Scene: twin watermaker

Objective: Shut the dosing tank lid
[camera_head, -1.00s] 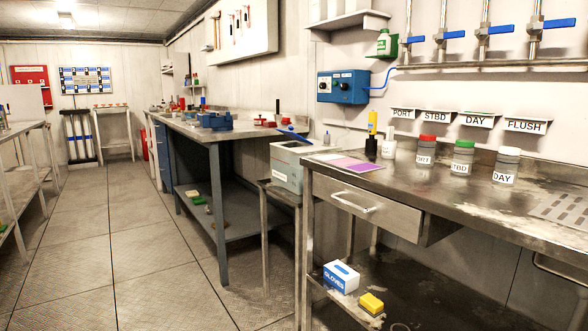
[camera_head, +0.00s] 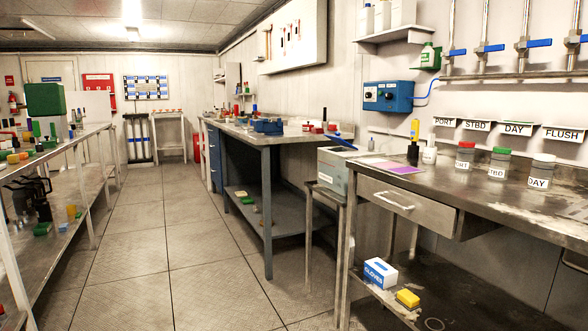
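A pale grey-green box (camera_head: 334,176) stands on a small metal stand between the steel bench and the blue-legged workbench; it looks like the dosing tank. Its top is seen at a shallow angle. A blue flat piece (camera_head: 342,143) slants up at its back left, and I cannot tell whether it is the raised lid. A blue control box (camera_head: 388,96) with knobs is on the wall above, with a blue tube leading right. My gripper is not in view.
The steel bench (camera_head: 480,205) with its drawer and jars is on the right. The blue-legged workbench (camera_head: 270,140) stands behind the box. A loaded shelf rack (camera_head: 60,160) lines the left. The floor aisle (camera_head: 160,230) between is clear.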

